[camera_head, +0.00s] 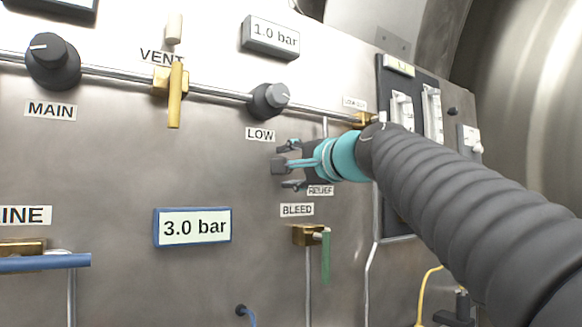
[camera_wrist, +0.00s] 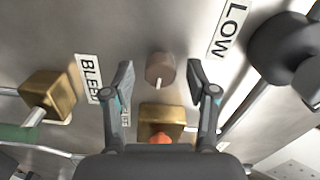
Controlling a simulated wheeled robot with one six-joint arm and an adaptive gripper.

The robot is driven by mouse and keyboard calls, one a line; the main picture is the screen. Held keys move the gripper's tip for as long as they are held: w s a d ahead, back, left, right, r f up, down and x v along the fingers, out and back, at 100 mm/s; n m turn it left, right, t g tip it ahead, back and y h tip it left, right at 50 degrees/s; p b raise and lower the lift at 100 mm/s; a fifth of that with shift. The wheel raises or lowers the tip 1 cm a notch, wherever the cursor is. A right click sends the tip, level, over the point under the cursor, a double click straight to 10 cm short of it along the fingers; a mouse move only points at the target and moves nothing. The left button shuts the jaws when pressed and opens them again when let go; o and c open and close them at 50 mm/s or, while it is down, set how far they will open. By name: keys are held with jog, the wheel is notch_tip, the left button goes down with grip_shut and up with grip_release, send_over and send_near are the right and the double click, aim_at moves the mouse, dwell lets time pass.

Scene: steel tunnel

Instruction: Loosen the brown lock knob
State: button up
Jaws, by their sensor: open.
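The brown lock knob (camera_wrist: 160,70) is a small cylinder with a pale pin or mark on its face, on the steel panel in the wrist view. My gripper (camera_wrist: 160,82) is open, with one finger on each side of the knob in the picture and a visible gap to both. Whether the fingertips reach its depth is hard to tell. In the head view my gripper (camera_head: 286,166) is at the panel below the LOW label, above the BLEED label. The knob cannot be made out clearly there among the fingers.
A brass block (camera_wrist: 157,118) with an orange-red part sits just below the knob in the wrist view. The black LOW knob (camera_head: 269,99) is above my gripper. The BLEED valve (camera_head: 309,236) with its green handle is below. A blue display (camera_head: 192,228) reads 3.0 bar.

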jog(key=v, duration=1.2)
jog(key=shift+w, duration=0.1)
jog(key=d+f+n+g+h, duration=0.2)
jog(key=d+f+h, duration=0.1)
jog(key=f, duration=0.9)
jog(key=d+f+n+g+h, duration=0.2)
jog(key=f+g+h, duration=0.1)
jog(key=f, duration=1)
jog(key=s+d+f+n+g+h, duration=0.2)
jog(key=s+f, duration=0.7)
jog(key=f, duration=0.4)
jog(key=s+d+f+n+g+h, duration=0.2)
jog(key=s+f, duration=0.6)
jog(key=f, duration=0.5)
jog(key=shift+s+d+n, duration=0.2)
jog(key=shift+s+n, duration=0.2)
jog(key=shift+n, duration=0.2)
